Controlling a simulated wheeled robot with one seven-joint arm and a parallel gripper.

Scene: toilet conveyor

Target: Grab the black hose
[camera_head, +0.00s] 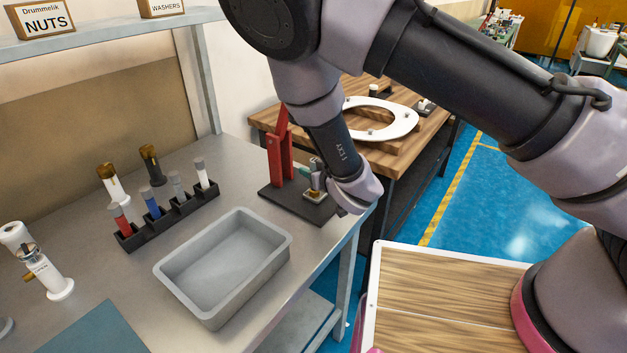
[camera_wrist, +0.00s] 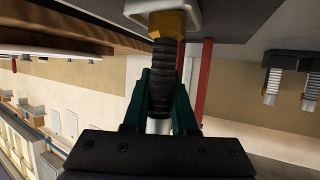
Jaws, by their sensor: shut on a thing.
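The black hose (camera_wrist: 162,75) is ribbed and ends in a brass nut (camera_wrist: 168,24) that meets a pale square seat in the wrist view. My gripper (camera_wrist: 162,95) has its two teal fingers closed on either side of the hose. In the head view my gripper (camera_head: 307,173) is low over the black base plate of a red fixture, and the brass nut (camera_head: 313,194) shows on the pale seat there. The hose is mostly hidden by my gripper and wrist in the head view. I cannot tell whether the nut is fixed to the seat.
A red upright (camera_head: 280,155) stands close left of my gripper. An empty grey tray (camera_head: 168,284) lies in front of it. A black rack (camera_head: 168,218) holds several coloured pieces. A wooden table (camera_head: 398,163) with a toilet seat (camera_head: 388,133) stands behind.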

